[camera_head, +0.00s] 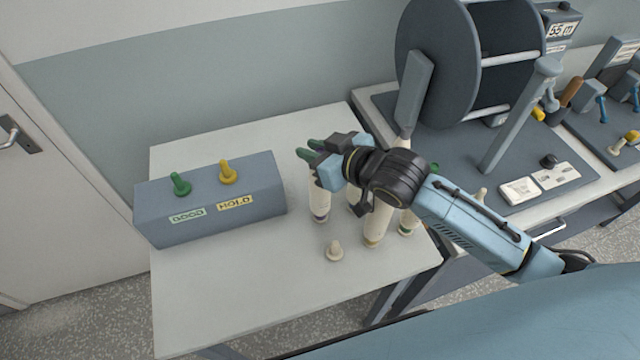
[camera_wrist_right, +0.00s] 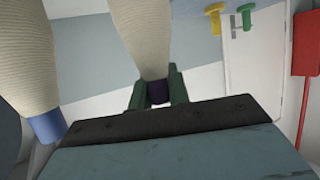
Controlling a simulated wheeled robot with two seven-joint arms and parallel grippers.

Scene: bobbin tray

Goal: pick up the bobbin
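A cream bobbin (camera_head: 320,202) with a dark lower end is upright under my right gripper (camera_head: 313,152) in the head view. In the right wrist view, the fingers (camera_wrist_right: 158,92) flank this bobbin's (camera_wrist_right: 147,40) dark purple end closely on both sides and look shut on it. The gripper hides the bobbin's top in the head view. I cannot tell whether its lower end touches the table. A second bobbin, with a blue end (camera_wrist_right: 47,127), is apart at the left of the wrist view. My left gripper is not in view.
Other bobbins (camera_head: 376,228) stand close on the right, partly behind my arm. A small cream peg (camera_head: 334,251) is in front. A grey-blue box (camera_head: 210,212) with green and yellow pegs stands left on the white table (camera_head: 230,302). A machine with a large reel (camera_head: 437,50) is at right.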

